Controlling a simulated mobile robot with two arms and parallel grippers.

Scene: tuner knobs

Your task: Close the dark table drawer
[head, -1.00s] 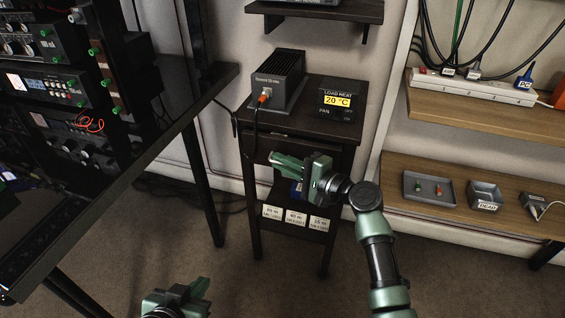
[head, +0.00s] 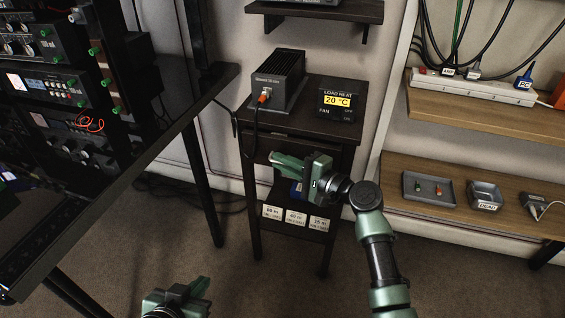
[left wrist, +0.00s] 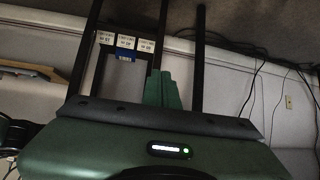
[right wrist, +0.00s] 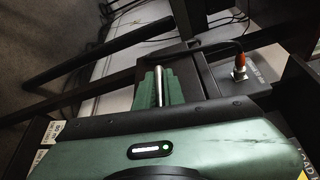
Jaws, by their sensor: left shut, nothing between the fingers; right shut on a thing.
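The small dark table (head: 335,92) stands against the wall, with its dark drawer front (head: 338,150) under the top, partly hidden by my right gripper. In the right wrist view a silver bar handle (right wrist: 160,84) runs between the green fingers, in front of the dark drawer front (right wrist: 187,78). My right gripper (head: 285,163) is shut on this handle; it also shows in the right wrist view (right wrist: 160,90). I cannot tell how far the drawer stands out. My left gripper (head: 200,285) is shut and empty, low in the head view, away from the table; its fingers also show in the left wrist view (left wrist: 163,90).
A dark finned box (head: 278,78) with an orange plug and cable, and a load heat display (head: 340,102), sit on the table top. Labelled cards (head: 296,218) are on a lower level. A desk (head: 150,150) is at left, wooden shelves (head: 480,175) at right.

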